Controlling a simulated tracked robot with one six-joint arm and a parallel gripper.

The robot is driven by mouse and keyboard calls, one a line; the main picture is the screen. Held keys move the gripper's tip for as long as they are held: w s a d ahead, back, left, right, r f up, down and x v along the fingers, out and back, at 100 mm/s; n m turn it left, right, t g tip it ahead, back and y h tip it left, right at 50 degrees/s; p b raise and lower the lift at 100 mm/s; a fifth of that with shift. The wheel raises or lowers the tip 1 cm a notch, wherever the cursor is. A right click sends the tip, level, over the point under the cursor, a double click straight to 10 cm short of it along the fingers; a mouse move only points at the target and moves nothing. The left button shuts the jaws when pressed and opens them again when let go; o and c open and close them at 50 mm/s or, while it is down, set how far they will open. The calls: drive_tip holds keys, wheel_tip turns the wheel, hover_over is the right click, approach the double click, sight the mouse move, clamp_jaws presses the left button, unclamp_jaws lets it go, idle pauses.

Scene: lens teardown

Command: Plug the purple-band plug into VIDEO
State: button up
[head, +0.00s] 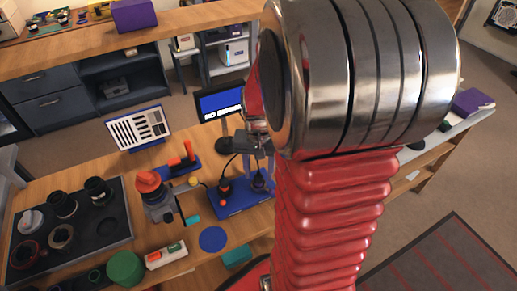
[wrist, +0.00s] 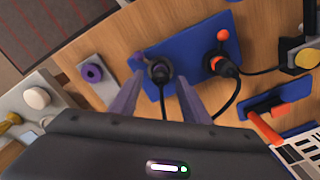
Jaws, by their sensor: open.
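My gripper (wrist: 160,80) is open in the wrist view, its two fingers on either side of a black plug (wrist: 160,69) with a cable. The plug stands at the blue board (wrist: 188,48); whether it is seated in a socket I cannot tell. No purple band shows clearly on it, but a small purple patch lies beside it on the board. A second black plug (wrist: 224,66) with a cable stands to the right, near an orange ball. In the head view the blue board (head: 238,208) is below my gripper (head: 258,152), partly hidden by my arm. No VIDEO label is readable.
A purple ring on a grey block (wrist: 108,88) lies left of the board. An orange-handled blue stand (wrist: 278,100) is at right. In the head view, a monitor (head: 219,103) stands behind, and a black tray (head: 110,247) of lens parts lies left.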

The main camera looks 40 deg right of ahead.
wheel_tip(320, 180, up, 11)
idle(0.4)
drive_tip(key=shift+w, duration=0.1)
idle(0.8)
drive_tip(key=s+a+r+n+t, duration=0.2)
drive_tip(key=s+a+r+n, duration=0.1)
drive_tip(key=a, duration=0.6)
drive_tip(key=s+a+r+n+t, duration=0.2)
drive_tip(key=a+n, duration=0.4)
drive_tip(key=a, duration=0.3)
drive_tip(key=shift+s+a+r+t, duration=0.4)
drive_tip(key=shift+r+t, duration=0.4)
drive_tip(key=shift+r, duration=0.15)
drive_tip(key=shift+s, duration=0.1)
